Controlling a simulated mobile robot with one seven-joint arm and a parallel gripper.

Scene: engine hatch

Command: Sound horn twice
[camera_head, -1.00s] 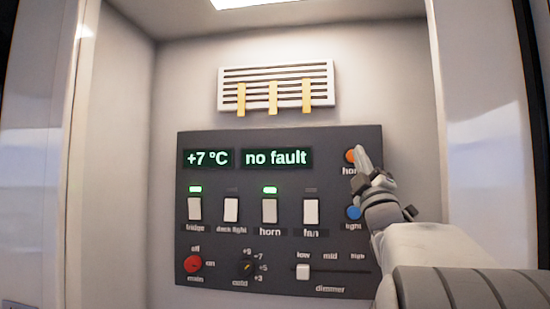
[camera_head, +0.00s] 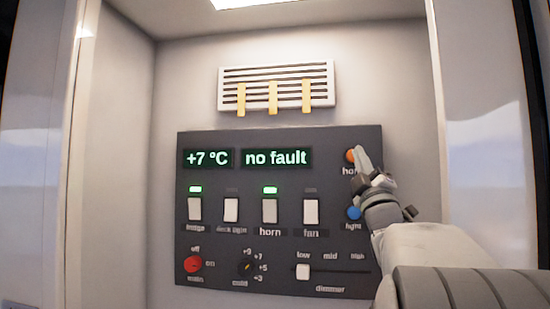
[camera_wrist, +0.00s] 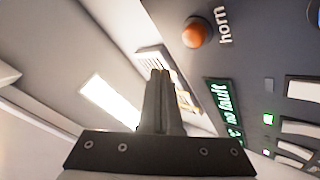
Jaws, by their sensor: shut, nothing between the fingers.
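The orange horn button (camera_head: 350,155) is at the upper right of the dark control panel (camera_head: 225,266). It also shows in the wrist view (camera_wrist: 195,33), labelled "horn". My gripper (camera_head: 360,150) is shut and empty, with its fingertips over or just beside the button in the head view, hiding part of it. In the wrist view the shut fingers (camera_wrist: 160,75) appear apart from the button. The horn switch (camera_head: 269,210) has a lit green lamp above it. The display (camera_head: 276,158) reads "no fault".
A blue light button (camera_head: 353,213) sits below the horn button, close to my wrist. Other switches, a red main knob (camera_head: 193,264) and a dimmer slider (camera_head: 302,272) fill the panel. A vent (camera_head: 275,85) with yellow strips is above. The hatch's side wall (camera_head: 405,120) is near my arm.

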